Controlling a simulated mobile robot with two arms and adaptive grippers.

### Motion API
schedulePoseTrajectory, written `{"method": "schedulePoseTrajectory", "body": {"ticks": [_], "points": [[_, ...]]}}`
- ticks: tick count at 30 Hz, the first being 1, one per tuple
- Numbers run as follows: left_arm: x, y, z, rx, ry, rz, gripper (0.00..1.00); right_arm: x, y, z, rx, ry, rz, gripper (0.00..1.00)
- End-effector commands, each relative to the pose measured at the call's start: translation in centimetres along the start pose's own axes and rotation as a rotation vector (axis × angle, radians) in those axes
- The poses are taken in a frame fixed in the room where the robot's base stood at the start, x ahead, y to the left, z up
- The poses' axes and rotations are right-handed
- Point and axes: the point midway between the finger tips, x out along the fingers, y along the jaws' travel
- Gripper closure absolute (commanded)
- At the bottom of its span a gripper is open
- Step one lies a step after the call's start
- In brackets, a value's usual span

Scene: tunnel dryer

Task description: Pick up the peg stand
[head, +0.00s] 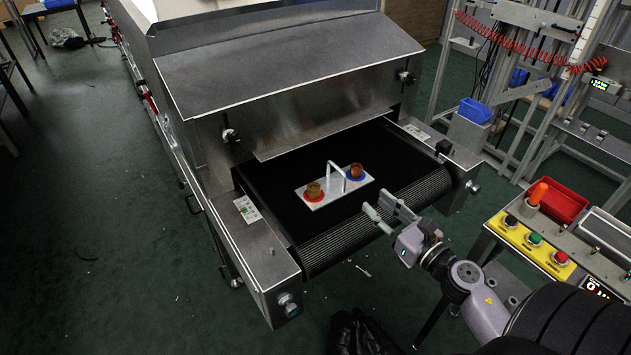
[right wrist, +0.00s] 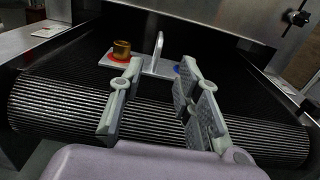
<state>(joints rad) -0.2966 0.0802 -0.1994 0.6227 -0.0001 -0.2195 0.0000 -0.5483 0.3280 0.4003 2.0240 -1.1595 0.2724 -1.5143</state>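The peg stand (head: 325,192) is a flat light-grey plate with an upright handle (head: 336,175) in its middle. It lies on the black conveyor belt at the dryer's mouth. In the right wrist view, the handle (right wrist: 158,50) shows between and beyond the fingers. My right gripper (head: 378,208) is open and empty, in front of the stand and apart from it, near the belt's front roller. My left gripper is not in view.
The steel dryer hood (head: 285,70) overhangs the belt (head: 268,188) behind the stand. Steel side housings (head: 262,250) flank the belt. A table with a yellow button panel (head: 530,240) and red bin (head: 562,203) stands at right.

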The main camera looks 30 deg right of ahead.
Motion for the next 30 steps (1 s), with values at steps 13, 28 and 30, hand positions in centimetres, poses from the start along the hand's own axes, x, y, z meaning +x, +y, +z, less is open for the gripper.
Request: {"method": "schedulePoseTrajectory", "body": {"ticks": [13, 28, 30], "points": [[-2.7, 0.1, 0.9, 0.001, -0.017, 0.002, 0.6, 9.2, -0.1, 0.3, 0.007, -0.002, -0.003, 0.69], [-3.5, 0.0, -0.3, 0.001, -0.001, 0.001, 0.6, 14.8, -0.1, 0.2, 0.009, -0.002, -0.002, 0.69], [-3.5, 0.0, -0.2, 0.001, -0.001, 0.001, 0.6, 15.7, -0.1, 0.2, 0.009, -0.001, -0.002, 0.69]]}}
